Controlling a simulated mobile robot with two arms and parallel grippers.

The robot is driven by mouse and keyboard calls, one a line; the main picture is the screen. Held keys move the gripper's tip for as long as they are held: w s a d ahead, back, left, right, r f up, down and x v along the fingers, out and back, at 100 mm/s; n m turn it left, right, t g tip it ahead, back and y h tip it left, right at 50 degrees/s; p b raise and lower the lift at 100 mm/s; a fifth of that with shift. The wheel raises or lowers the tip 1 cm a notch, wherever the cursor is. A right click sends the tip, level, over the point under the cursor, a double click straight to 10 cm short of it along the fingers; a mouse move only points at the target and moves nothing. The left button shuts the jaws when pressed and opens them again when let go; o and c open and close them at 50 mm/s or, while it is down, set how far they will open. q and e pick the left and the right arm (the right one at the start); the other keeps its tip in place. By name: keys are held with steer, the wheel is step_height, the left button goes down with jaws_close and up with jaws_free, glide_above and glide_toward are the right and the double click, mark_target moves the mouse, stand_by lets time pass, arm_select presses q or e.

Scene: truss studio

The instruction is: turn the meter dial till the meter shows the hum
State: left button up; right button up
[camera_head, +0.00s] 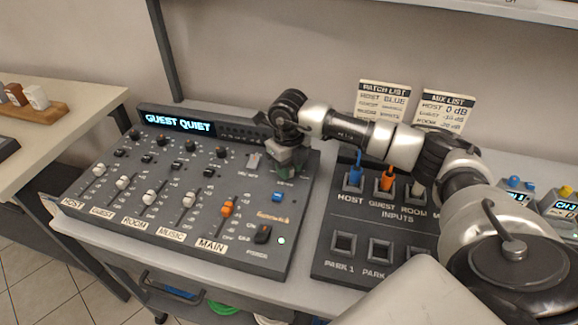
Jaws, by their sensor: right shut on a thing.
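The grey mixer (297,218) sits on the table, and its meter display (180,123) reads "GUEST QUIET". My right gripper (284,168) points down onto the upper right of the mixer panel. It is shut on what seems to be the meter dial, which the fingers and wrist hide. My left gripper is not in view.
White channel faders and an orange main fader (228,209) stand left of my gripper. The inputs box (345,251) is to the right, with blue, orange and pale plugs. A patch list card (381,101) and mix list card (446,107) stand behind my right arm.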

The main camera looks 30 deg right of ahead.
steer(key=o, duration=0.9)
steer(key=shift+r, duration=0.15)
step_height(320, 180, up, 11)
steer(key=shift+f+b, duration=0.2)
steer(key=shift+b, duration=0.15)
